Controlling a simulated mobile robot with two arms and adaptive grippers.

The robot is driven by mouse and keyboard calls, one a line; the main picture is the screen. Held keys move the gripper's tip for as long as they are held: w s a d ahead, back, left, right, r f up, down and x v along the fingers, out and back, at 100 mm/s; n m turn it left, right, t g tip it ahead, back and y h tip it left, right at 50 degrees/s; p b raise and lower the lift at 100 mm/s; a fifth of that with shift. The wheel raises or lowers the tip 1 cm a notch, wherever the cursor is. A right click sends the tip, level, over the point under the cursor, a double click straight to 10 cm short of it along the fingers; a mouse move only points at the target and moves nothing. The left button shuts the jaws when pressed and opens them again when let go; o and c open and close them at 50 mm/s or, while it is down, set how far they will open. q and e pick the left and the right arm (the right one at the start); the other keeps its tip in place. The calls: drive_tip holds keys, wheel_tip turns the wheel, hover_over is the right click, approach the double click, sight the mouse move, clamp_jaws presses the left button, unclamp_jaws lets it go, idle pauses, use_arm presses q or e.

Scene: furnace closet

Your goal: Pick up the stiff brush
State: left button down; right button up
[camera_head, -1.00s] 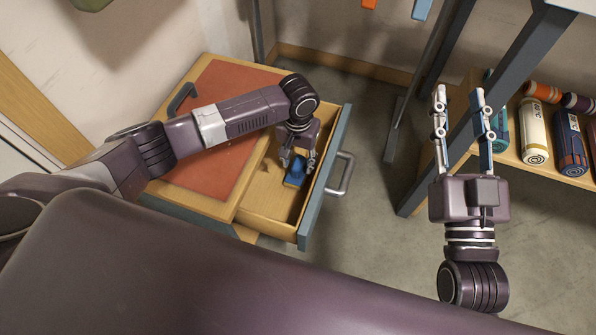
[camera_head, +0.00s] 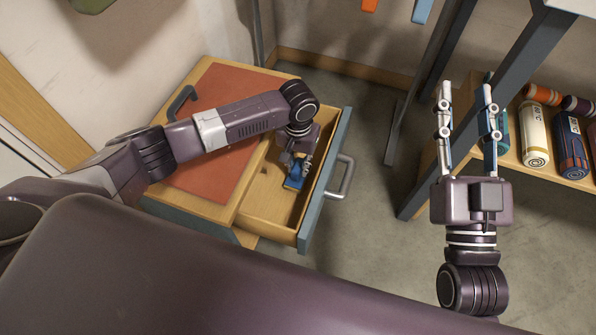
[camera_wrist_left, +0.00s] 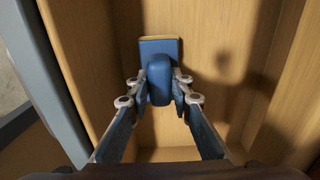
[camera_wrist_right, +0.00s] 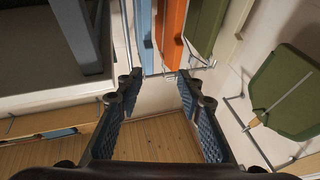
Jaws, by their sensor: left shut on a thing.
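The stiff brush (camera_head: 293,182) is blue with a handle and a thin yellowish edge. It is inside the open drawer (camera_head: 264,220). In the left wrist view the brush (camera_wrist_left: 159,47) stands out against the drawer's wooden floor, its handle between my fingers. My left gripper (camera_head: 297,165) reaches down into the drawer and is shut on the brush handle; its fingertips (camera_wrist_left: 160,92) touch the handle from both sides. Whether the brush touches the drawer floor I cannot tell. My right gripper (camera_head: 465,92) is open and empty, away to the right.
The drawer's grey-blue front with a metal handle (camera_head: 341,177) stands close beside my left gripper. The cabinet top has a red-brown mat (camera_head: 205,165). A shelf (camera_head: 540,172) with several rolls is at the right. A grey leg (camera_head: 470,105) rises behind my right gripper. The floor between is clear.

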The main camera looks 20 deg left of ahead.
sight(298, 165)
use_arm(q)
drive_tip(key=shift+r, duration=0.2)
use_arm(e)
drive_tip(key=shift+f, duration=0.1)
